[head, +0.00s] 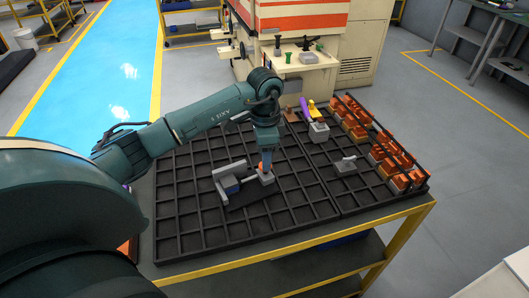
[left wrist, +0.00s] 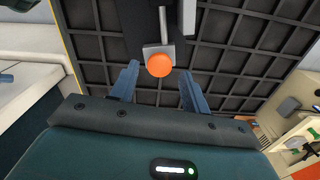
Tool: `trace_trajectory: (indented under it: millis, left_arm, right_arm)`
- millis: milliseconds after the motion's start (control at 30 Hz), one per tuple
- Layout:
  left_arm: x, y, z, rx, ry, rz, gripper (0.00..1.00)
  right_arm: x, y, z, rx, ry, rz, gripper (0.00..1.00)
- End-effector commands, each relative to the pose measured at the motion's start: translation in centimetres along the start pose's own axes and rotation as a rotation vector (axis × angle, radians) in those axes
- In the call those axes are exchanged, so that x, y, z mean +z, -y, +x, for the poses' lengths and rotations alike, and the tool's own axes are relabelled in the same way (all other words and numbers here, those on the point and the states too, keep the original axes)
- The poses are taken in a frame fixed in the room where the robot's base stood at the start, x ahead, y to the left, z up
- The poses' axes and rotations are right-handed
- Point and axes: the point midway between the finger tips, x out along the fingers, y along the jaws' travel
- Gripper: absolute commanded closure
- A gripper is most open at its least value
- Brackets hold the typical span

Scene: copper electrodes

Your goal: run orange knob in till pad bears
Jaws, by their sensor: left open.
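The orange knob (left wrist: 159,65) shows in the left wrist view as a round disc on a grey block, just beyond and between my fingertips. In the head view the knob (head: 262,166) shows only partly beside my fingers, above a small grey block (head: 266,178). My left gripper (head: 266,160) points down over it. The gripper also shows in the left wrist view (left wrist: 160,82), its two blue fingers apart on either side of the knob, with nothing visible between them. A grey fixture (head: 229,175) with a blue part stands left of the knob. The pad cannot be made out. My right gripper is not in view.
The black gridded tray (head: 200,238) covers the yellow-edged table. Copper-coloured blocks (head: 399,180) stand in rows at its right. A grey block with purple and yellow parts (head: 318,131) and another small grey piece (head: 345,165) stand on it. The front right grid is clear.

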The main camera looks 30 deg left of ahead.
Motion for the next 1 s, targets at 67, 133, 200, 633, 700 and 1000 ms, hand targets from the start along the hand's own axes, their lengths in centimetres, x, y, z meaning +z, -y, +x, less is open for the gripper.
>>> trace_trajectory:
  millis: [67, 133, 200, 633, 700, 1000]
  left_arm:
    - [0.0, 0.0, 0.0, 0.0, 0.0, 0.002, 0.53]
    - [0.0, 0.0, 0.0, 0.0, 0.0, 0.003, 0.53]
    - [0.0, 0.0, 0.0, 0.0, 0.0, 0.004, 0.53]
    - [0.0, 0.0, 2.0, 0.001, 0.0, 0.006, 0.53]
    - [0.0, 0.0, 2.1, 0.001, 0.0, 0.006, 0.53]
    - [0.0, 0.0, 2.0, 0.001, 0.0, 0.006, 0.63]
  right_arm:
    - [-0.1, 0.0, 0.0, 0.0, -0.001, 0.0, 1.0]
    - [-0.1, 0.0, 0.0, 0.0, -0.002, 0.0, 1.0]
    - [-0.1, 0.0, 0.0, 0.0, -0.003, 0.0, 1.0]
    - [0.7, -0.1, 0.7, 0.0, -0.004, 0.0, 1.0]
    - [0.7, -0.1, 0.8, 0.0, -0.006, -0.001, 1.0]
    - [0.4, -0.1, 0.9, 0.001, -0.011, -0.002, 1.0]
